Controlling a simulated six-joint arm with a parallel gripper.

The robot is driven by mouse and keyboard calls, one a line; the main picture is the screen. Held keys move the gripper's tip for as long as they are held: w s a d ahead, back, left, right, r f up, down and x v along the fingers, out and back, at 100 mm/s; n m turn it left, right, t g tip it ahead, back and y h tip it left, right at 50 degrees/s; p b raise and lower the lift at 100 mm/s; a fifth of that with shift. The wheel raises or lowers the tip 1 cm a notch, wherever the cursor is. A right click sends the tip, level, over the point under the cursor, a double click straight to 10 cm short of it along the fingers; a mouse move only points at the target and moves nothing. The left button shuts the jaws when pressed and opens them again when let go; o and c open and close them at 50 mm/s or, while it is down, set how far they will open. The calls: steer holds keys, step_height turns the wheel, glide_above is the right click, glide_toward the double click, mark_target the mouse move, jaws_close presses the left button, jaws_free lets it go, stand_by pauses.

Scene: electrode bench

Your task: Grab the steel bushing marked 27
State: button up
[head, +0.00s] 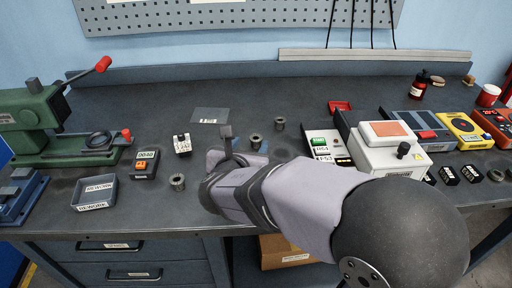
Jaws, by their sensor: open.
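Three grey steel bushings stand upright on the dark bench: one left of my gripper (177,182), one just right of it (255,141), and one farther back to the right (279,124). No marks on them are legible, so I cannot tell which is 27. My gripper (229,148) is open above the bench, with one dark finger sticking up in view. It is close to the middle bushing, but apart from it in the picture. My arm hides part of the bench in front.
A grey REWORK tray (97,196), an orange-buttoned box (145,164) and a small white-topped device (182,145) lie to the left, beside a green press (40,125). A white box with a knob (388,150) stands right. The back middle is mostly clear.

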mark_target(257, 137)
steer(key=shift+d+x, duration=0.1)
steer(key=shift+x, duration=1.75)
steer(key=shift+d+x, duration=0.15)
steer(key=shift+x, duration=1.7)
steer(key=c, duration=1.2)
